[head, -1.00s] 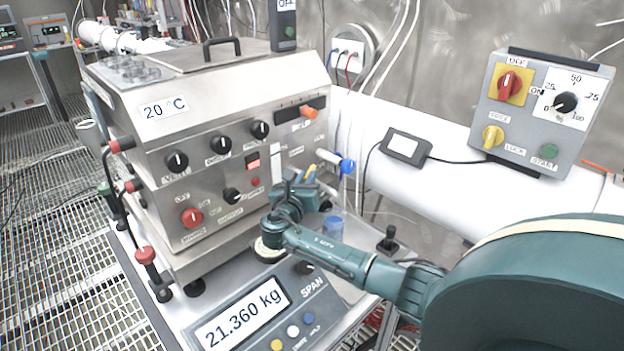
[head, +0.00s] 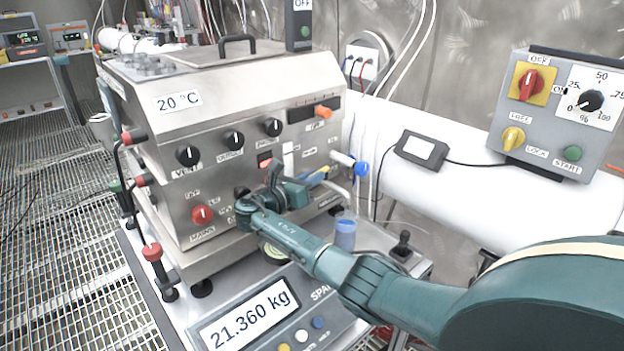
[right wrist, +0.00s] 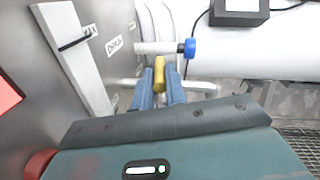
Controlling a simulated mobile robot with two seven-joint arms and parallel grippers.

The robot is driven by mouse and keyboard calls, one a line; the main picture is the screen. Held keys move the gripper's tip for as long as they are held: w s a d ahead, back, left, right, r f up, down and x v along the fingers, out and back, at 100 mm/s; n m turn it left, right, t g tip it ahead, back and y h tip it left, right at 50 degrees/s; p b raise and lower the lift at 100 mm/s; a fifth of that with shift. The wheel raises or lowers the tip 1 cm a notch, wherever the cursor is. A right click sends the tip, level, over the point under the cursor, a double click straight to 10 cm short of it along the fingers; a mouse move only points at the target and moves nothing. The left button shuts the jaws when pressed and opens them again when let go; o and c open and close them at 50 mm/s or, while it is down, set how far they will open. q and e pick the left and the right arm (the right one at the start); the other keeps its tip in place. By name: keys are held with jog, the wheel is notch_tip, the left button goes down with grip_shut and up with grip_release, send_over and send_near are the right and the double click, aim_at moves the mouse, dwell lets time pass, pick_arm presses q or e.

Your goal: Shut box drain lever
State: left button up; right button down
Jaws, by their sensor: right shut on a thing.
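The steel box (head: 270,110) stands on the bench with knobs on its front. Its drain lever shows as a yellow handle (right wrist: 159,72) near a label that seems to read DRAIN, at the box's right end. My right gripper (right wrist: 160,88) is shut on this yellow handle, with one blue finger on each side. In the head view, my right gripper (head: 318,177) is at the box's lower right front, and the handle is mostly hidden by it. A metal pipe (right wrist: 200,88) runs behind the fingers. My left gripper is not in view.
A white pipe stub with a blue end (head: 361,168) sticks out just above my right gripper. A blue-capped container (head: 345,234) and a small black joystick (head: 402,243) stand below right. The scale display (head: 250,318) lies in front. A control box (head: 555,115) is at right.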

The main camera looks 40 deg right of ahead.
jog(key=shift+d+r, duration=0.1)
jog(key=shift+r, duration=0.1)
jog(key=c, duration=1.4)
grip_release()
jog(key=shift+f, duration=0.15)
jog(key=shift+c, duration=0.2)
notch_tip(320, 180, up, 10)
jog(key=shift+r, duration=0.1)
